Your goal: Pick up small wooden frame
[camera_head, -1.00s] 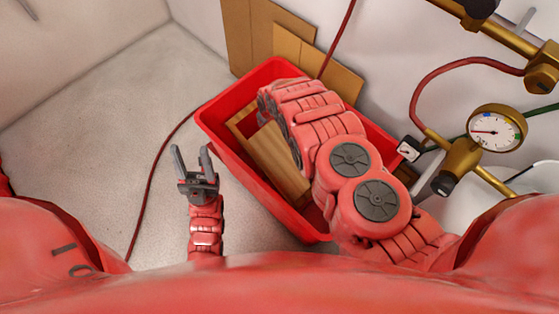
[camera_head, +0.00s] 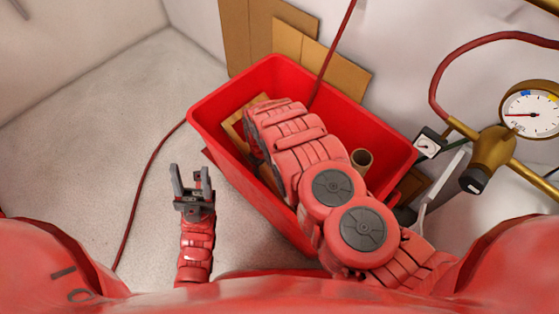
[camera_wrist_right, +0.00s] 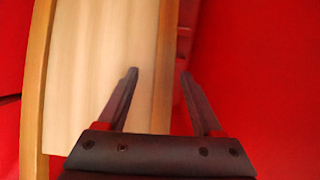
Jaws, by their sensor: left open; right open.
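The small wooden frame (camera_head: 235,124) lies inside the red crate (camera_head: 225,85), mostly covered by my right arm in the head view. In the right wrist view, the frame (camera_wrist_right: 100,60) shows a pale panel between brown side rails. My right gripper (camera_wrist_right: 158,74) is open above it. Its left finger is over the panel and its right finger is just beyond the right rail, so that rail runs between them. I cannot tell the height gap. The right gripper is hidden in the head view. My left gripper (camera_head: 190,173) is open and empty, left of the crate.
A cardboard tube (camera_head: 362,159) stands in the crate to the right of my arm. Cardboard sheets (camera_head: 305,50) lean on the wall behind. The grey floor (camera_head: 95,130) at left is mostly clear, with one red hose.

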